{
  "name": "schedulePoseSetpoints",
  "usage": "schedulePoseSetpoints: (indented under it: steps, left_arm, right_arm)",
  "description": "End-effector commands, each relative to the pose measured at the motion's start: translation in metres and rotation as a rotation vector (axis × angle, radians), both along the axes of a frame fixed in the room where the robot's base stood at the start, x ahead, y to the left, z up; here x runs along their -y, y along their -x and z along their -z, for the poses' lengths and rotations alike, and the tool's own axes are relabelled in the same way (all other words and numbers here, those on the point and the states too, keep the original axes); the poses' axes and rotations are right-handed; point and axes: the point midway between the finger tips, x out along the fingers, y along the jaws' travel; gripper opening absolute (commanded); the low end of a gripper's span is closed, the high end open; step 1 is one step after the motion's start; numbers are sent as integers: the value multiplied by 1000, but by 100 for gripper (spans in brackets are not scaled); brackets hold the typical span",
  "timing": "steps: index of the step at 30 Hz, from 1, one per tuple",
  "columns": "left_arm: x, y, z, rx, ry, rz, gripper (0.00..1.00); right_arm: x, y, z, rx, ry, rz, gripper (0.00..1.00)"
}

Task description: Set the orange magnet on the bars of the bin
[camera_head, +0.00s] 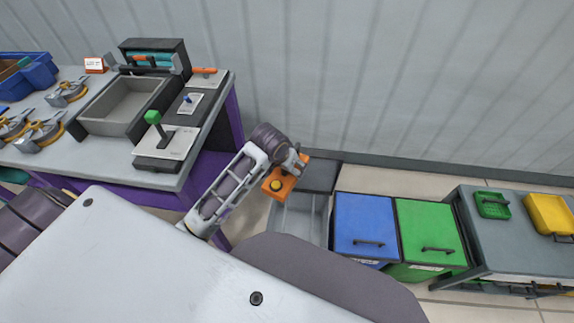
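The orange magnet (278,184) is a block with a yellow round knob on its face. It hangs over the open grey bin (302,222), near the bin's back left. My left gripper (296,168) reaches down from the left and appears shut on the magnet, though its fingertips are small and partly hidden. The bars of the bin cannot be made out clearly. I cannot tell whether the magnet touches the bin. My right gripper is not in view.
A blue-lidded bin (365,222) and a green-lidded bin (428,228) stand right of the grey bin. A grey workbench (178,178) with a lever box and tray is at left. A grey cart (515,240) stands at far right, and a wall is behind.

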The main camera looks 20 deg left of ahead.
Motion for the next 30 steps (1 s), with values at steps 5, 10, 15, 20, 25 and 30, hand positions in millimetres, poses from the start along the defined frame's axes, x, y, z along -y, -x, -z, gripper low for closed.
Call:
schedulePoseSetpoints:
  steps: [5, 10, 15, 20, 25, 30]
  left_arm:
    - [5, -3, 7, 5, 1, 51, 10]
    - [11, -6, 20, 6, 1, 120, 10]
    - [17, -8, 32, 7, 1, 190, 10]
    - [21, -10, 43, 7, 0, 254, 10]
    - [27, -12, 55, 7, 0, 322, 10]
    - [32, -14, 66, 8, 0, 389, 10]
  right_arm:
    - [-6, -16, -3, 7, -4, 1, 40]
    - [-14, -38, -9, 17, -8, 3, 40]
    - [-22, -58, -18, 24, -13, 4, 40]
    - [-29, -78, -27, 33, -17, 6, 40]
    - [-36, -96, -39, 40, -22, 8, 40]
    - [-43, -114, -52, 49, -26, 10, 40]
